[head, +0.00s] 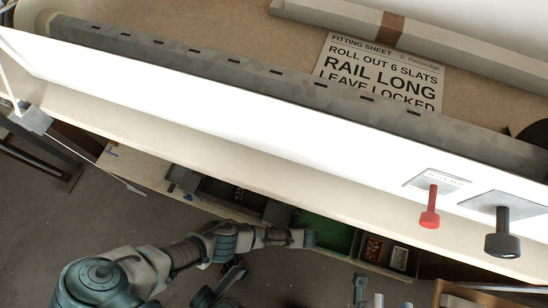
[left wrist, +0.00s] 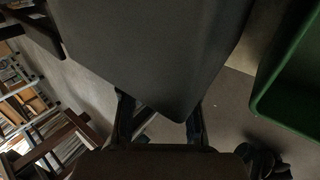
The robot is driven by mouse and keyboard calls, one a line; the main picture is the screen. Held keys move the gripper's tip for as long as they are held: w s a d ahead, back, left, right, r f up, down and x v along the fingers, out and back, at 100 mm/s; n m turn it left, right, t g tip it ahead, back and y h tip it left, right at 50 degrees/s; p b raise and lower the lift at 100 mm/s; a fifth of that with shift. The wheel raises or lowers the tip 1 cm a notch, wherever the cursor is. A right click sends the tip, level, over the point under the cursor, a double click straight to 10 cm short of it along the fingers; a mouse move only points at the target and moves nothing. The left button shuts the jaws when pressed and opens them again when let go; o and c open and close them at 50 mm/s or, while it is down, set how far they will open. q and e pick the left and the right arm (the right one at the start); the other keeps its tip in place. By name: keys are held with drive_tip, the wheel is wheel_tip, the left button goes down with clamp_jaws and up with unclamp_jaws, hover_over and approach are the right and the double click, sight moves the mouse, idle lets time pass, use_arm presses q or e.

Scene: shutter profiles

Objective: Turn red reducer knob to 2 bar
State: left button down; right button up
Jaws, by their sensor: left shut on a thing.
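The red knob (head: 430,210) stands out from a labelled plate (head: 448,183) at the right of the head view. The label is too small to read, so I cannot tell its setting. My left arm comes in from the lower left, and its gripper (head: 303,238) is by the green bin, well left of and below the red knob in the picture. In the left wrist view the left gripper (left wrist: 158,125) is shut on a dark grey block-like thing (left wrist: 155,50), whose upper part runs out of the picture. My right gripper is not in view.
A black knob (head: 503,240) stands close right of the red one. A long white panel edge (head: 250,110) crosses above my arm. The green bin (head: 335,233) also shows in the left wrist view (left wrist: 295,90). A fitting sheet (head: 375,70) lies on the bench behind a grey slat.

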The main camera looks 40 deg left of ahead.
use_arm(q)
drive_tip(key=shift+s+d, duration=0.1)
drive_tip(key=shift+d, duration=0.1)
drive_tip(key=c, duration=0.9)
unclamp_jaws()
drive_tip(key=shift+f, duration=0.1)
drive_tip(key=shift+o, duration=0.2)
drive_tip(key=v, duration=1.2)
